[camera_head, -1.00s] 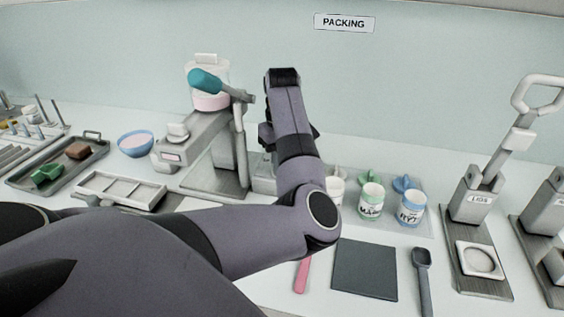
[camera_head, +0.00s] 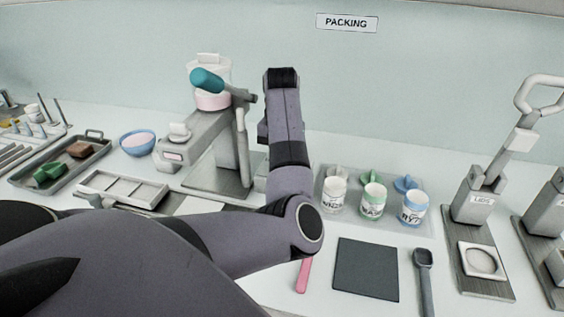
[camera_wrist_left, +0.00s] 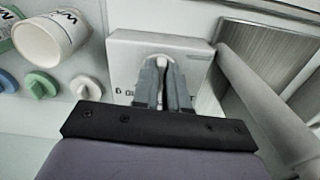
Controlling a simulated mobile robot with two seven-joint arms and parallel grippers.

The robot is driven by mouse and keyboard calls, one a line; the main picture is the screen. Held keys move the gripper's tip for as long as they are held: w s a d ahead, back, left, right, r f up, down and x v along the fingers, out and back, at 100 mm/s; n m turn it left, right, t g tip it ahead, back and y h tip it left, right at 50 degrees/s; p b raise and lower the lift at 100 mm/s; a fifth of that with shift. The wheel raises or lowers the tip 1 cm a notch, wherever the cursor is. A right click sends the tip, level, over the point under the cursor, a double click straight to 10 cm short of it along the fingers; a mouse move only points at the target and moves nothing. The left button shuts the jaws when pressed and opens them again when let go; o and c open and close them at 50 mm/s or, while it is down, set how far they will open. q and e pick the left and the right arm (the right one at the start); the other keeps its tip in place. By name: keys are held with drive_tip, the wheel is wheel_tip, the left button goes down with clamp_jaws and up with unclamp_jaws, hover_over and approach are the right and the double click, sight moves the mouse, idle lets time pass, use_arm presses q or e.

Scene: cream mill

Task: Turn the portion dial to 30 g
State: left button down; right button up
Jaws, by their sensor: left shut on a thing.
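In the left wrist view a pale box (camera_wrist_left: 196,52) carries a small white dial knob (camera_wrist_left: 160,58). My left gripper (camera_wrist_left: 164,72) is shut on the knob, with one grey finger on each side of it. Dark markings show on the box beside the fingers, partly covered and too unclear to read as a setting. In the head view my left arm reaches across the bench, and its links hide the box, the dial and the fingertips. My right gripper is in neither view.
A dispenser with a teal-handled lever (camera_head: 207,80) stands left of my forearm. Labelled white (camera_head: 333,196), green (camera_head: 373,202) and blue (camera_head: 414,208) cups stand to its right, near a dark mat (camera_head: 366,270). A lever press (camera_head: 475,205) stands farther right.

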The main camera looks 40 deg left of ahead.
use_arm(q)
drive_tip(key=m, duration=0.4)
drive_tip(key=shift+a+m, duration=0.15)
drive_tip(key=shift+m, duration=0.15)
drive_tip(key=shift+a+r+m, duration=0.1)
drive_tip(key=shift+a+m, duration=0.05)
drive_tip(key=shift+m, duration=1.55)
drive_tip(key=c, duration=1.2)
unclamp_jaws()
drive_tip(key=shift+o, duration=0.2)
drive_tip(key=shift+r, duration=3.55)
drive_tip(key=shift+s, duration=0.1)
